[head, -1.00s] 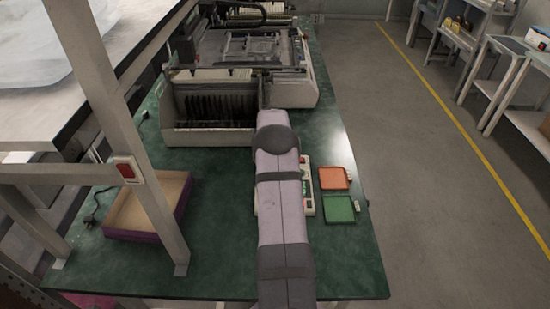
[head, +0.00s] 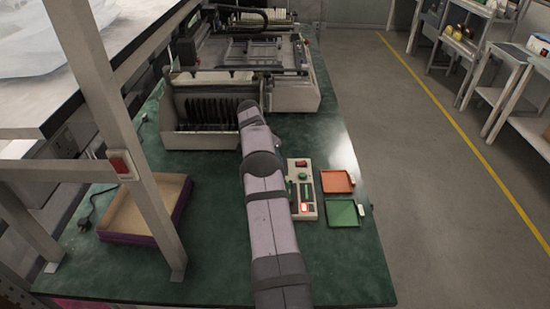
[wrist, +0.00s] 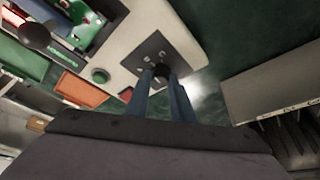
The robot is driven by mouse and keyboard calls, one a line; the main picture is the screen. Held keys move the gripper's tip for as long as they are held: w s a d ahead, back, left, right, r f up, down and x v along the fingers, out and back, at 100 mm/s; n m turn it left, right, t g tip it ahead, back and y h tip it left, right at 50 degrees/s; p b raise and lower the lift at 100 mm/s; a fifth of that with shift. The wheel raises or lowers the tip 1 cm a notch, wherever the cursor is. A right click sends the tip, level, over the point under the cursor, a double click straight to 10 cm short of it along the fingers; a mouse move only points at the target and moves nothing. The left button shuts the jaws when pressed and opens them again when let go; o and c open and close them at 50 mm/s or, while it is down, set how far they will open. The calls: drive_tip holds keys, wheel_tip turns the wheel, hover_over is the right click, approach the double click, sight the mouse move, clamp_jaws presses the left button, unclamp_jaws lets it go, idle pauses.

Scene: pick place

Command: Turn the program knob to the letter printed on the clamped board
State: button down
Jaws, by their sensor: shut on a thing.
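The cream control box (head: 302,178) stands on the green table, partly hidden by my arm in the head view. In the wrist view the control box (wrist: 125,45) fills the upper middle. The dark program knob (wrist: 159,69) sits on a black dial plate (wrist: 148,50) with small pale marks too blurred to read. My gripper (wrist: 160,78) has its two blue fingers shut on the knob. A green board (wrist: 93,30) shows at the upper left on the box, beside a black round handle (wrist: 35,37); I cannot read its letter. My gripper is hidden in the head view.
A green button (wrist: 99,75) is left of the knob. An orange tray (head: 337,174) and a green tray (head: 344,213) lie right of the box. A slotted grey rack (head: 210,138) stands behind, and a shallow box (head: 140,238) lies at left.

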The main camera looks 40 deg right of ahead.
drive_tip(key=shift+m, duration=0.3)
idle(0.4)
drive_tip(key=c, duration=1.5)
unclamp_jaws()
drive_tip(key=shift+c, duration=0.2)
drive_tip(key=shift+r, duration=0.1)
drive_tip(key=b+v, duration=0.1)
drive_tip(key=v, duration=0.6)
drive_tip(key=shift+w+r, duration=0.1)
